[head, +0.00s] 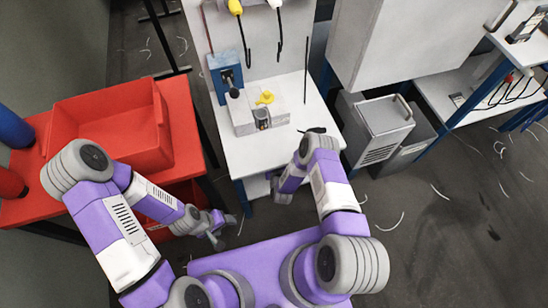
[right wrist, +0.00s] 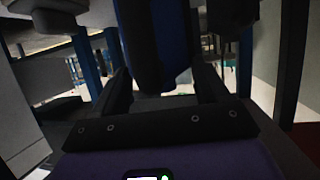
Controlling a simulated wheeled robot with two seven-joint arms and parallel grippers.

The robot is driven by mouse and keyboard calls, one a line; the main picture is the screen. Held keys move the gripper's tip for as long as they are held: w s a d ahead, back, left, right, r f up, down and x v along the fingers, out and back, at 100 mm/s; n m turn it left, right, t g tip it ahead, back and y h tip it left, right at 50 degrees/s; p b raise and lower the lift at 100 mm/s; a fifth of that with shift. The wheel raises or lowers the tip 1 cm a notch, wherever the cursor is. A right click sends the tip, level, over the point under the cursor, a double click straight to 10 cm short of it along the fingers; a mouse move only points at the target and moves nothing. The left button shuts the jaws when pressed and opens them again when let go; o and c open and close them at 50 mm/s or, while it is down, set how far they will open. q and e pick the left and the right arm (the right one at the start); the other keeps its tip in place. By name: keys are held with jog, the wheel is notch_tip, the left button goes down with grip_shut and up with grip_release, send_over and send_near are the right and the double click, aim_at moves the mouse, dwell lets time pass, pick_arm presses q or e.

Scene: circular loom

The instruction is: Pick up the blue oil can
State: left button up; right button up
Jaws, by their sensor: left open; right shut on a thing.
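In the right wrist view a dark blue rounded body, which looks like the blue oil can (right wrist: 155,40), sits between the two dark fingers of my right gripper (right wrist: 162,85). The gripper is shut on it. The view is dark and the can's top and spout are not visible. In the head view my right forearm hangs down at the white bench's front edge, and the gripper and can cannot be made out there. My left gripper (head: 216,232) is open and empty, low beside the red table's front right corner.
The white bench (head: 260,160) holds a blue device (head: 226,74), grey blocks and a yellow item (head: 265,97). A red bin (head: 115,125) stands on the red table (head: 187,100). A grey cabinet (head: 378,125) stands right of the bench. Floor at the right is mostly clear.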

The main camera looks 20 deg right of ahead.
jog(key=s+a+p, duration=0.2)
jog(key=s+p, duration=0.2)
jog(key=s, duration=1.3)
jog(key=shift+a+f, duration=0.2)
